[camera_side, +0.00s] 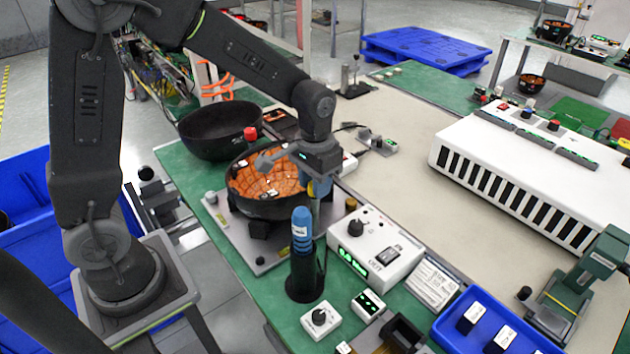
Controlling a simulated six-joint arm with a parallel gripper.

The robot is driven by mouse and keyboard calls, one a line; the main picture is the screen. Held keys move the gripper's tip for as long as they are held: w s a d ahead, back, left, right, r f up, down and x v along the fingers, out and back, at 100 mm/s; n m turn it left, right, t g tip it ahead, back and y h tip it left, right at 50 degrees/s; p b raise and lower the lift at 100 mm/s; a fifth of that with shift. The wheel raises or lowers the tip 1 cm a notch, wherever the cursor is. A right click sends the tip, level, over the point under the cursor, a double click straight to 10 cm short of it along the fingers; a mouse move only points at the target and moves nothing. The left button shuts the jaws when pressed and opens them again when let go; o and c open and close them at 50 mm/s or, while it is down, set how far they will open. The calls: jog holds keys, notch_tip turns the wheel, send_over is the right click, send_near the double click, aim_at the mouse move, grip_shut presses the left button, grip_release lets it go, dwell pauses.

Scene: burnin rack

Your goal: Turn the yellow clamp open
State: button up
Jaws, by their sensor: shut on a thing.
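My gripper (318,180) points down at the right rim of a black round bowl with an orange segmented inside (262,180). It is shut on a small yellow part, which I take to be the yellow clamp (311,188), at the bowl's right edge. Only a sliver of yellow shows between the fingers, so the clamp's shape and turn angle are hidden. The bowl sits on a grey metal plate fixture (235,232) on the green bench.
A blue-handled tool (301,228) stands upright in a black holder just in front of my gripper. A white control box (375,250) stands to the right. An empty black bowl (215,135) is behind left. The beige mat (420,190) has free room.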

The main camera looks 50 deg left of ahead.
jog(key=m, duration=0.3)
jog(key=shift+m, duration=2.3)
jog(key=o, duration=0.9)
jog(key=shift+o, duration=0.2)
notch_tip(320, 180, up, 14)
